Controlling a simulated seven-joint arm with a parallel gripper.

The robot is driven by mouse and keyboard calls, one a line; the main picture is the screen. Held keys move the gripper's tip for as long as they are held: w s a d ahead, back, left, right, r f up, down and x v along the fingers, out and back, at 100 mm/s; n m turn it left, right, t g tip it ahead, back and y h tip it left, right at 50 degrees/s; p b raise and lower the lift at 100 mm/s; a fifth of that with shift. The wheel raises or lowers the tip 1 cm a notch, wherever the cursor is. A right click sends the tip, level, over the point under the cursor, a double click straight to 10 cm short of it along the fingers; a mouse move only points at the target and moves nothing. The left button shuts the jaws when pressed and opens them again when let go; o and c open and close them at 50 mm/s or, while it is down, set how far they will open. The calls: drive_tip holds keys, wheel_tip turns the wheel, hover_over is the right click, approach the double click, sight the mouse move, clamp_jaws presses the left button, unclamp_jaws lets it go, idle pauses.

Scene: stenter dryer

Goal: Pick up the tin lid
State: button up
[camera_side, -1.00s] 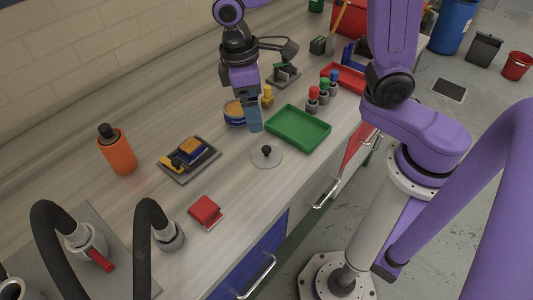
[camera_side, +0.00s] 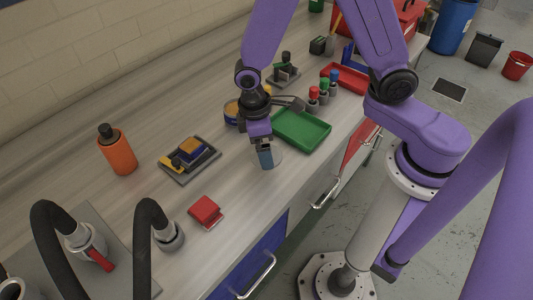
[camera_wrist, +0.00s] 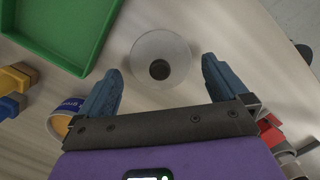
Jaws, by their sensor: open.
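The tin lid (camera_wrist: 161,50) is a pale grey disc with a dark round knob (camera_wrist: 159,69) at its middle. It lies flat on the bench, and in the side view its rim (camera_side: 278,158) shows just behind my gripper. My gripper (camera_side: 266,163) is above the lid and hides most of it there, knob included. In the wrist view my two blue fingers (camera_wrist: 160,78) are apart, one on each side of the knob, with nothing between them held. I cannot tell how high the fingertips are above the lid.
A green tray (camera_side: 318,132) stands close beside the lid. A blue and yellow tin (camera_side: 231,112) is behind my gripper. A red block (camera_side: 205,212) and a fixture plate (camera_side: 190,160) lie nearer the left. Bench between them is clear.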

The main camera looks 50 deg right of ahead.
drive_tip(key=shift+s+d+f, duration=0.1)
drive_tip(key=shift+f, duration=0.6)
drive_tip(key=c, duration=0.9)
drive_tip(key=shift+r, duration=0.15)
